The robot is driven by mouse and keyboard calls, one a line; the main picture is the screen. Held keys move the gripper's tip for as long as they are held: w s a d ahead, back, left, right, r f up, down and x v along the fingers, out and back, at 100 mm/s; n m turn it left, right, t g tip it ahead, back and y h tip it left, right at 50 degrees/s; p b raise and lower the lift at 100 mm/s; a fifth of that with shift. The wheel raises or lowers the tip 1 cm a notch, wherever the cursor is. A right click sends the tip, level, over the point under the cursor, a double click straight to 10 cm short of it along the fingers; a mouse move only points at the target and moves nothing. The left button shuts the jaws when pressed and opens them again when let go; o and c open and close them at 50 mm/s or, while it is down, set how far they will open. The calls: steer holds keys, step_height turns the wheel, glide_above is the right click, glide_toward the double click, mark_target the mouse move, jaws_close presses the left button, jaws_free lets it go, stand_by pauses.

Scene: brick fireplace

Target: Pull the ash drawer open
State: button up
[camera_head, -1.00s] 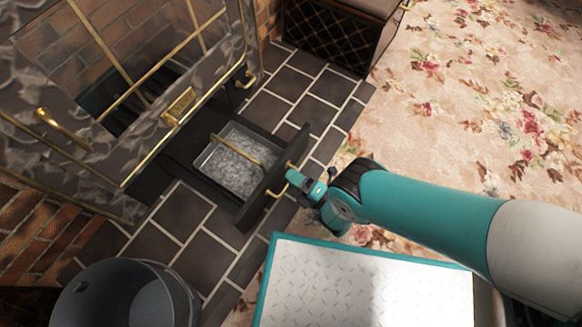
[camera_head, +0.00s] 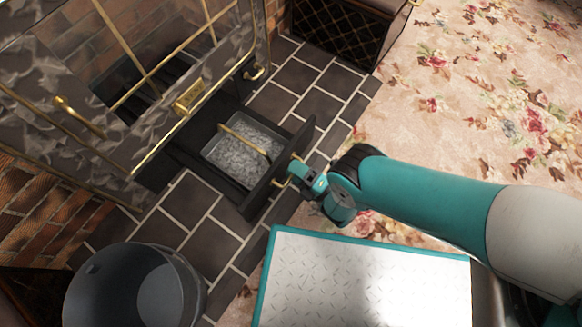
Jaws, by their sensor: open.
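The black ash drawer (camera_head: 262,195) stands pulled out from the base of the fireplace stove (camera_head: 75,120), over the dark tiles. Inside it sits a grey ash pan (camera_head: 213,152) filled with ash, with a brass bar handle (camera_head: 243,138) across it. A brass pull handle (camera_head: 276,184) is on the drawer's front. My gripper (camera_head: 292,170) is open at that handle, its fingertips close against the drawer front. The gripper hides the middle of the handle, and I cannot tell whether the fingers touch it.
A dark grey bucket (camera_head: 180,285) stands on the tiles at the lower left. A dark lattice-fronted box (camera_head: 335,32) stands at the top. Dark tiles (camera_head: 310,78) lie bare beside the drawer, and a floral carpet (camera_head: 480,100) spreads to the right. My white-topped base shows at the bottom.

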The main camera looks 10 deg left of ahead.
steer(key=o, duration=0.8)
steer(key=r+p, duration=0.3)
steer(key=r, duration=0.1)
steer(key=r+p, duration=0.3)
steer(key=r, duration=0.2)
steer(key=shift+w+a+r, duration=0.1)
steer(key=shift+w+a, duration=0.1)
steer(key=r+p, duration=0.7)
steer(key=shift+w+d+r, duration=0.15)
steer(key=shift+w, duration=0.05)
steer(key=shift+r+p, duration=0.6)
steer(key=shift+p, duration=0.1)
steer(key=c, duration=0.8)
steer(key=shift+s+r+p, duration=0.2)
steer(key=shift+r+p, duration=0.2)
steer(key=shift+p, duration=0.15)
steer(key=shift+f, duration=0.15)
